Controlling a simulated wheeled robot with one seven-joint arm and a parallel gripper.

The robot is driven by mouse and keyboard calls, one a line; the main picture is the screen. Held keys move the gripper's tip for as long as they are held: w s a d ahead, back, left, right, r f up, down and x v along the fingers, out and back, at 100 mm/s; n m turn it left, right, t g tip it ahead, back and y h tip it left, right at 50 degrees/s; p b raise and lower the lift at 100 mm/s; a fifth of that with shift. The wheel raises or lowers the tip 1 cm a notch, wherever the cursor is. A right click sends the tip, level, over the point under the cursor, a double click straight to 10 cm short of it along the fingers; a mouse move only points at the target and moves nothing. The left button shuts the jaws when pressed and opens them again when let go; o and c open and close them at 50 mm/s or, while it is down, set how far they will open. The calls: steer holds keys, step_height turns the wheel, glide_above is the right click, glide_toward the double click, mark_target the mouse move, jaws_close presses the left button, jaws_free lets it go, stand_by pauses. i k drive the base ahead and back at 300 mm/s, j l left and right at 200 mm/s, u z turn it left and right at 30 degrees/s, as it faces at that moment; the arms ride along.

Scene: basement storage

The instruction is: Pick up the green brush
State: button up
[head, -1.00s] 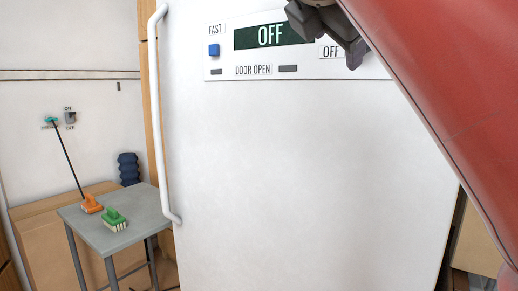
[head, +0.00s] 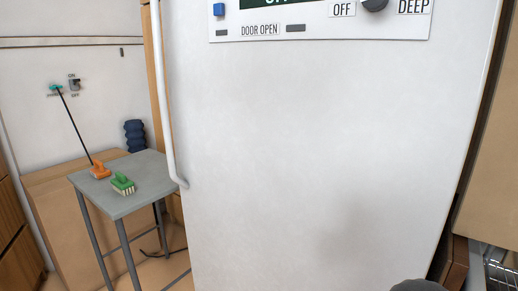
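The green brush (head: 122,184) lies on the small grey table (head: 148,199) at the left of the head view, bristles down and pale. My gripper is not in view. A rounded dark grey shape shows at the bottom edge, right of the middle; I cannot tell what part it is.
A large white freezer (head: 320,140) with a long handle (head: 169,110) fills the middle, just right of the table. A cardboard box (head: 60,215) stands behind the table.

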mark_target(123, 186)
steer(key=u, duration=1.3)
steer(key=i, duration=0.05)
